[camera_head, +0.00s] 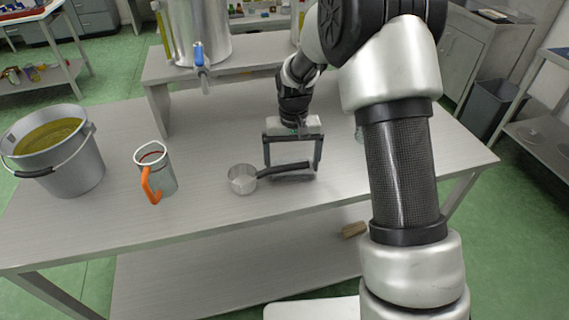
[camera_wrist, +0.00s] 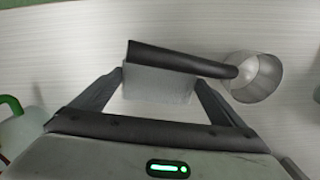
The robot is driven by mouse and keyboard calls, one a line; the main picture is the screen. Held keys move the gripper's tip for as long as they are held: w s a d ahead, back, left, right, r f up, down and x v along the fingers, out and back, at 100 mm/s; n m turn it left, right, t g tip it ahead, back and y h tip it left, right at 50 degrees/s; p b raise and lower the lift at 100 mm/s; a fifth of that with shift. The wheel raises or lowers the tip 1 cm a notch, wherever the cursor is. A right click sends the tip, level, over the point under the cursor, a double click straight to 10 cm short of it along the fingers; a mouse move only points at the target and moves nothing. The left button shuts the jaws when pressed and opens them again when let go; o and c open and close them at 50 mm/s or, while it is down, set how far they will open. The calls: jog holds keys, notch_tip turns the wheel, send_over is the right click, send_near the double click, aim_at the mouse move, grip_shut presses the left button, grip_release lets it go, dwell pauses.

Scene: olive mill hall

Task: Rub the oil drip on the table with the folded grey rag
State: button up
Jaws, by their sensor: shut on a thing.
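The folded grey rag (camera_wrist: 155,88) is a pale grey block between the two fingertips of my gripper (camera_wrist: 158,80), which is shut on it. In the head view, my gripper (camera_head: 293,172) points down with its tips low at the table (camera_head: 200,207). A metal cup (camera_head: 242,179) with a long black handle lies there; the handle runs along the rag's far side in the wrist view (camera_wrist: 180,59) and looks to touch or overlap it. I cannot tell whether the rag touches the table. No oil drip is visible in either view.
A clear jug with an orange handle (camera_head: 158,175) and a bucket of yellow-green liquid (camera_head: 55,150) stand to the left. A steel tank with a blue tap (camera_head: 200,55) stands behind on a raised shelf. A green-handled container (camera_wrist: 15,130) shows in the wrist view.

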aim_at(307, 160)
jog(key=shift+w+d+r, duration=0.1)
jog(key=shift+w+d, duration=0.1)
jog(key=shift+d, duration=0.85)
jog(key=shift+w+d, duration=0.2)
jog(key=shift+d, duration=0.85)
jog(key=shift+w+d, duration=0.2)
jog(key=shift+d, duration=0.7)
jog(key=shift+w+d, duration=0.15)
jog(key=shift+d, duration=0.7)
jog(key=shift+p, duration=0.3)
jog(key=shift+r+p, duration=1.95)
jog(key=shift+r, duration=0.95)
notch_tip(307, 160, up, 3)
jog(key=shift+p, duration=1.05)
jog(key=shift+s, duration=0.1)
